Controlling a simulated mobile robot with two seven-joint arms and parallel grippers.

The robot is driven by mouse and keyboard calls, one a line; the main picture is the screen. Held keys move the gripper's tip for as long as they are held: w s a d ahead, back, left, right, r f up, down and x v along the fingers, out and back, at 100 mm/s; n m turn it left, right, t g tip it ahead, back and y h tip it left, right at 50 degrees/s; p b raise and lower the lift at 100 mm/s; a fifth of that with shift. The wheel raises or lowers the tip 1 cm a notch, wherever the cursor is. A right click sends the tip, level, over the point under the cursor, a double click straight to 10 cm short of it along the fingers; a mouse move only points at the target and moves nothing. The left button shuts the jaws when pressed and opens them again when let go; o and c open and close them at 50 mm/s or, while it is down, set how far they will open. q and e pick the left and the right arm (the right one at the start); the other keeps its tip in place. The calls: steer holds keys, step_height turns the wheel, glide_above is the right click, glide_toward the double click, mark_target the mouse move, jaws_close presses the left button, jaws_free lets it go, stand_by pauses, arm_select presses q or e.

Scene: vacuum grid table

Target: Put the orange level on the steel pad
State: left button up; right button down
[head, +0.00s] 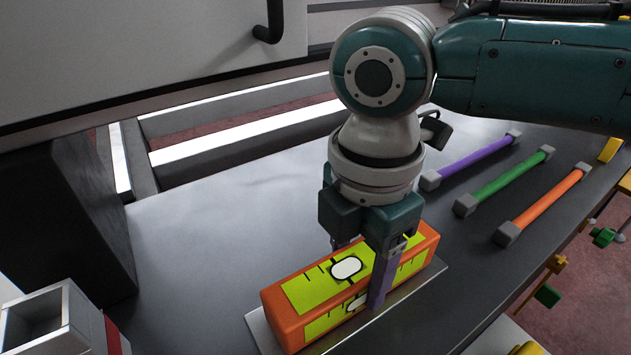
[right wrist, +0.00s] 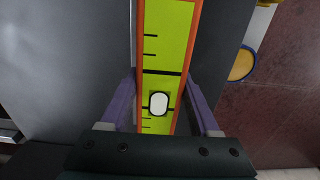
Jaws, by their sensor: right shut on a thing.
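The orange level (head: 281,311) is a long orange block with yellow-green faces and white oval vials. It lies lengthwise over the steel pad (head: 262,332), a thin bright plate whose edges show at its near left and right sides. Whether the level touches the pad I cannot tell. My right gripper (head: 362,275) points down with its purple fingers on both sides of the level, shut on its middle. In the right wrist view the level (right wrist: 164,52) runs between the two fingers (right wrist: 160,98). My left gripper is not in view.
Purple (head: 472,161), green (head: 507,182) and orange (head: 545,205) bars with grey ends lie on the dark table (head: 190,235) at the right. A dark block (head: 75,215) and a grey square tube (head: 45,320) stand at the left. The table's middle left is clear.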

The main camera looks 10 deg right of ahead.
steer(key=shift+f, duration=0.1)
steer(key=shift+c, duration=0.6)
jaws_free()
steer(key=shift+f, duration=0.1)
